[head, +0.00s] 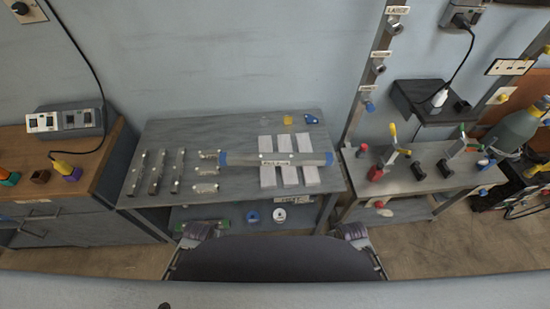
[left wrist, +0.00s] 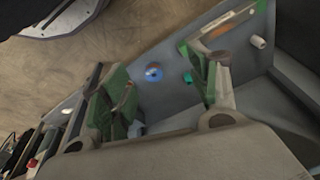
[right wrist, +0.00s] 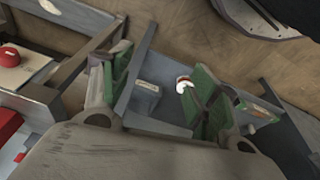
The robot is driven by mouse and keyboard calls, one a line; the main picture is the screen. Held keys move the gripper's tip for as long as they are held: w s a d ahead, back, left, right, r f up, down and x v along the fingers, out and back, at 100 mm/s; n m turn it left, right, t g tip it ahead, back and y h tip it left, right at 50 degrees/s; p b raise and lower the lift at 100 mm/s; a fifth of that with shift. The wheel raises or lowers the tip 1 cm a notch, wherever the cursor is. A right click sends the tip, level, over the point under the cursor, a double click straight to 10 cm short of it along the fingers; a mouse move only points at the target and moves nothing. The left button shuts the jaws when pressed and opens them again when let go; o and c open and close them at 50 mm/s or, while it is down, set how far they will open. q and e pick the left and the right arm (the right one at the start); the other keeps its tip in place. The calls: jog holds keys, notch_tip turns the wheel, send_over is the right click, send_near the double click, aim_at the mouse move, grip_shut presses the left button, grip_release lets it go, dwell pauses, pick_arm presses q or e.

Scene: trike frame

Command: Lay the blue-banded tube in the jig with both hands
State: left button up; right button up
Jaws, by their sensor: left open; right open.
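The blue-banded tube (head: 275,159) is a grey tube with a blue band at each end. It lies level, left to right, across several white blocks (head: 267,178) on the grey table (head: 230,128). I cannot tell for sure which fixture is the jig; clamps with coloured handles (head: 396,150) stand on the right bench. My left gripper (head: 197,231) and right gripper (head: 351,232) are low in front of the table, apart from the tube. Both are empty, with green-padded fingers spread in the left wrist view (left wrist: 162,85) and right wrist view (right wrist: 160,88).
Dark bars (head: 156,172) and short labelled pieces (head: 206,171) lie left of the tube. Small yellow and blue items (head: 311,118) sit behind it. A lower shelf (head: 235,216) holds small parts. An upright post (head: 370,85) with sockets stands at the right.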

pick_arm(q)
jog(key=w+d+r+m+p, duration=0.1)
jog(key=w+r, duration=0.1)
jog(key=r, duration=0.5)
jog(key=w+d+r+p, duration=0.1)
jog(key=w+d+r, duration=0.1)
jog(key=r, duration=0.5)
pick_arm(e)
jog(key=w+a+r+n, duration=0.1)
jog(key=w+r, duration=0.2)
jog(key=r, duration=1.1)
pick_arm(q)
notch_tip(320, 180, up, 17)
jog(key=m+g, duration=0.3)
jog(key=m, duration=1.2)
send_over(239, 156)
jog(key=shift+r, duration=0.1)
pick_arm(e)
notch_tip(239, 156, up, 17)
jog(key=n+g, duration=0.3)
jog(key=n, duration=1.2)
send_over(311, 156)
pick_arm(q)
jog(key=shift+s, duration=0.1)
pick_arm(e)
jog(key=shift+s, duration=0.1)
jog(key=shift+f, duration=0.1)
